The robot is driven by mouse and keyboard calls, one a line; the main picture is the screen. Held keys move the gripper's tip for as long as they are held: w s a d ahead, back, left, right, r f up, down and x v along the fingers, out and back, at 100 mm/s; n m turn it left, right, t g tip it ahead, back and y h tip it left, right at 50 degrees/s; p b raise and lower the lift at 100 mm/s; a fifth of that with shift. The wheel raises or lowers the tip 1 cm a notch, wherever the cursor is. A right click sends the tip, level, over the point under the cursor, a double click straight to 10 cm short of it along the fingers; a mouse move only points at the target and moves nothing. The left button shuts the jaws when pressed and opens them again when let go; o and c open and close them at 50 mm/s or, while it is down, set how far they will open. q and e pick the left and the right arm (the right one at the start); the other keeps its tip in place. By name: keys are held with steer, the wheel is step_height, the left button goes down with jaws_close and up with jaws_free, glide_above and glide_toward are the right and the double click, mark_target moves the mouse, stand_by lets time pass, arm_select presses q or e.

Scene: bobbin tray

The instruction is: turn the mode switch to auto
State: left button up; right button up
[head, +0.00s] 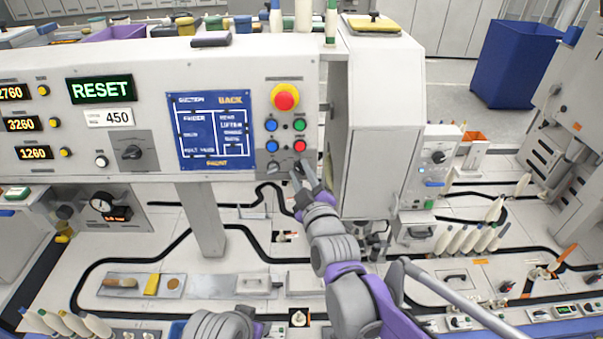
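A white control panel carries two rows of coloured buttons under a red emergency stop with a yellow collar. Below the buttons is a dark rotary switch (274,167); I cannot read its label or tell its position. My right gripper (300,170) reaches up to the panel's lower edge, just right of this switch and below the red button (300,146). Its fingers point at the panel and cover what lies behind them, perhaps a second knob. I cannot tell whether they grip anything. Another dark rotary knob (131,152) sits further left. My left gripper's fingers are not visible.
The emergency stop (285,97) is above my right gripper. A blue screen (211,131) and a green RESET display (100,89) are to the left. A white cabinet (375,120) stands close on the right. A panel support post (202,220) stands below.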

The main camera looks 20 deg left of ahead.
jaws_close()
